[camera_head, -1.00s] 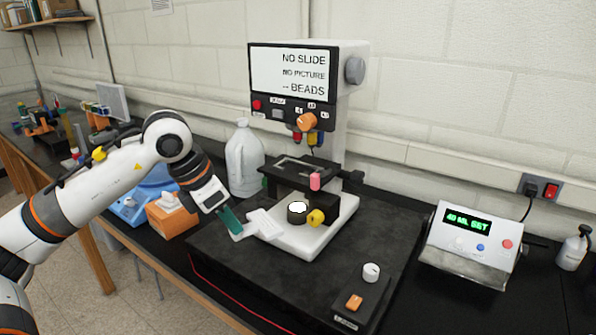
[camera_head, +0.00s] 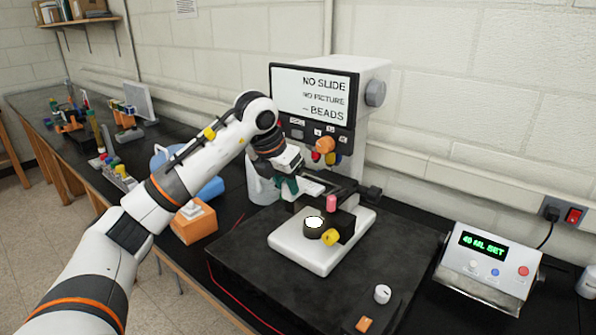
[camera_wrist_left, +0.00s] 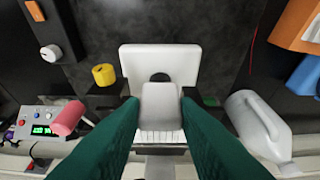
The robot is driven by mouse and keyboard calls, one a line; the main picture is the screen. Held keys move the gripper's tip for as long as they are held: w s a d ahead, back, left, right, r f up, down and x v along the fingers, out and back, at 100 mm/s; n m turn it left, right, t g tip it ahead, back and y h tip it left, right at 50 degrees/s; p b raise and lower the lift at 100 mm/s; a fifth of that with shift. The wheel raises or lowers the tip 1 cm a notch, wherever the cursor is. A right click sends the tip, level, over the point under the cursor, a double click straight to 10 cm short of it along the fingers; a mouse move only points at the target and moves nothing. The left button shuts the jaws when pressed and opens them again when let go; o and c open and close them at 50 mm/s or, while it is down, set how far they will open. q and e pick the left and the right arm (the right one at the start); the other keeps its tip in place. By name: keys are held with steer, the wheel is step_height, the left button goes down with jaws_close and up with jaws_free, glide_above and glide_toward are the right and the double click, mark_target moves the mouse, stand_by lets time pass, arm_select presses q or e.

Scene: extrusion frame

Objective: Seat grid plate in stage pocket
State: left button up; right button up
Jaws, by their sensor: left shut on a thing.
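My left gripper (camera_head: 289,186) is shut on the white grid plate (camera_head: 312,187) and holds it at the microscope's dark stage (camera_head: 346,188). In the left wrist view, the green fingers (camera_wrist_left: 161,103) grip the plate (camera_wrist_left: 160,112) from both sides; grid lines show on its lower part. The plate is over or close above the stage. My fingers and the plate hide most of the stage pocket, so I cannot tell whether the plate touches it. My right gripper is not in view.
A pink knob (camera_head: 332,202) and a yellow knob (camera_head: 330,237) stand close to the stage. Below are the white microscope base (camera_head: 300,255) and the round lamp (camera_head: 314,222). A white jug (camera_head: 261,188) stands behind my gripper.

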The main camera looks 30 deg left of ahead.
mark_target(300, 187)
arm_select(q)
steer(key=w+p, duration=0.1)
steer(key=w, duration=0.1)
steer(key=w+p, duration=0.1)
steer(key=w, duration=0.1)
steer(key=shift+w+d+r, duration=0.15)
steer(key=shift+d+r, duration=0.05)
steer(key=shift+f+p, duration=0.4)
steer(key=shift+f, duration=0.55)
steer(key=shift+c, duration=0.4)
steer(key=shift+s, duration=0.2)
steer(key=o, duration=1)
steer(key=shift+w+f, duration=0.15)
steer(key=shift+w, duration=0.05)
steer(key=shift+o, duration=0.2)
steer(key=shift+s, duration=0.1)
steer(key=shift+r, duration=0.2)
